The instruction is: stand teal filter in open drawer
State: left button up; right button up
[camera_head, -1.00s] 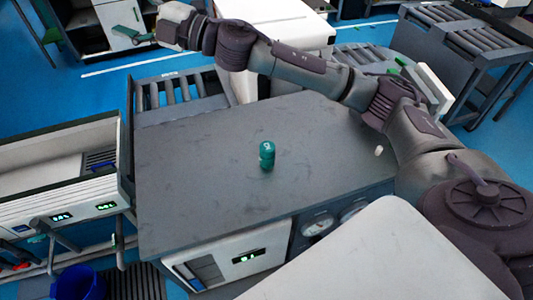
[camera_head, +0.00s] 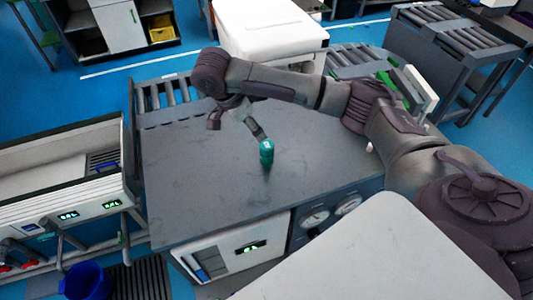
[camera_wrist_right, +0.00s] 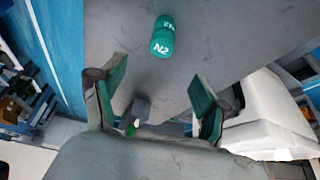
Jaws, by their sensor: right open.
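The teal filter (camera_head: 266,153) stands upright on the dark grey worktop, near its middle. In the right wrist view, the filter (camera_wrist_right: 163,37) shows its white N2 marking, beyond the fingertips and apart from them. My right gripper (camera_wrist_right: 157,82) is open and empty, its two green-padded fingers spread wide. In the head view my right gripper (camera_head: 256,130) is small and close beside the filter, at its upper left. I cannot tell from the head view whether they touch. No clearly open drawer shows on the worktop's white front panel (camera_head: 228,252). My left gripper is out of view.
The grey worktop (camera_head: 200,190) is mostly clear around the filter. A white-and-grey unit (camera_head: 50,170) with green displays stands at left. A blue bucket (camera_head: 84,282) is on the floor at lower left. A white cabinet (camera_head: 268,35) and roller tables (camera_head: 450,40) stand behind.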

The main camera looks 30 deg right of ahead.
aim_at(267, 144)
jog(key=x, duration=0.7)
jog(key=shift+d, duration=0.1)
jog(key=shift+d+f+p, duration=0.25)
jog(key=shift+f+p, duration=0.25)
jog(key=p+x, duration=0.1)
jog(key=x, duration=0.2)
jog(key=shift+w+f, duration=0.1)
jog(key=shift+f, duration=0.25)
jog(key=shift+d+f, duration=0.15)
jog(key=shift+f, duration=0.15)
jog(key=c, duration=1.4)
jog(key=shift+r, duration=0.15)
